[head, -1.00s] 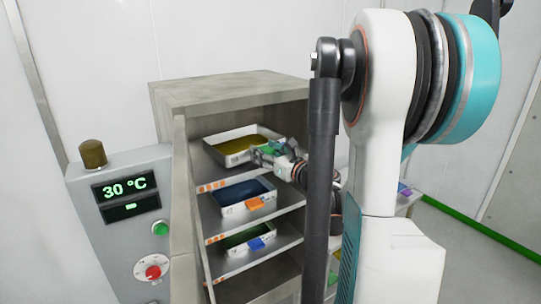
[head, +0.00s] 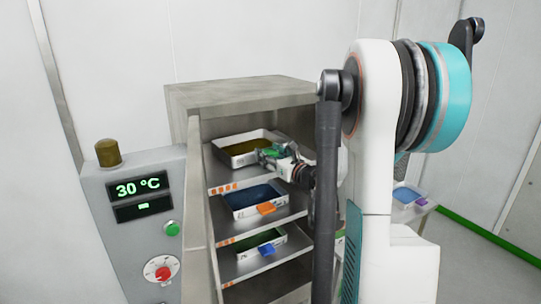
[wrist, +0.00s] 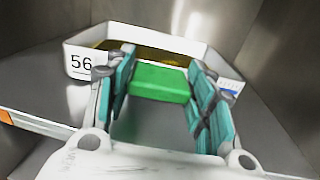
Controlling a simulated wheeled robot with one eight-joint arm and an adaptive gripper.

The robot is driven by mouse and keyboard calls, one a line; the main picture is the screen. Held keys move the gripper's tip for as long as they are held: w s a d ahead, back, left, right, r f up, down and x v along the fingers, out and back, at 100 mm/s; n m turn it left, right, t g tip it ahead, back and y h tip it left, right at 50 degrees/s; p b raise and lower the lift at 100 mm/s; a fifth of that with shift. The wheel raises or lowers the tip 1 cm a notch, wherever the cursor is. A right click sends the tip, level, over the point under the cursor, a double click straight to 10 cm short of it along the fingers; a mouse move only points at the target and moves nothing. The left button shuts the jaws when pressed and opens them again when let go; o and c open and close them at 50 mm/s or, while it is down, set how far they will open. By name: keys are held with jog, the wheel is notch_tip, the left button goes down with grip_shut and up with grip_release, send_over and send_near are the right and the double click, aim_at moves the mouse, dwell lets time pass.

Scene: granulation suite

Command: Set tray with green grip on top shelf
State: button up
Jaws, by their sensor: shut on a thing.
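The white tray (head: 228,160) with yellow-brown contents is inside the top compartment of the cabinet, at or just above the top shelf (head: 222,180); I cannot tell if it rests fully on it. In the wrist view the tray (wrist: 125,36) carries a label reading 56. Its green grip (wrist: 160,84) faces me, between the teal fingers of my gripper (wrist: 160,88). My gripper (head: 271,155) is shut on the green grip. My arm hides part of the cabinet's right side.
Below, a tray with an orange grip (head: 266,209) and a tray with a blue grip (head: 266,249) stand on lower shelves. A control panel (head: 140,215) showing 30 °C is left of the cabinet (head: 240,97). Cabinet walls are close around the top tray.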

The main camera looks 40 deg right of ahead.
dwell(0.3)
jog(key=o, duration=1.4)
jog(key=shift+f, duration=0.1)
jog(key=s+a, duration=0.1)
jog(key=s, duration=1.1)
jog(key=shift+a, duration=0.3)
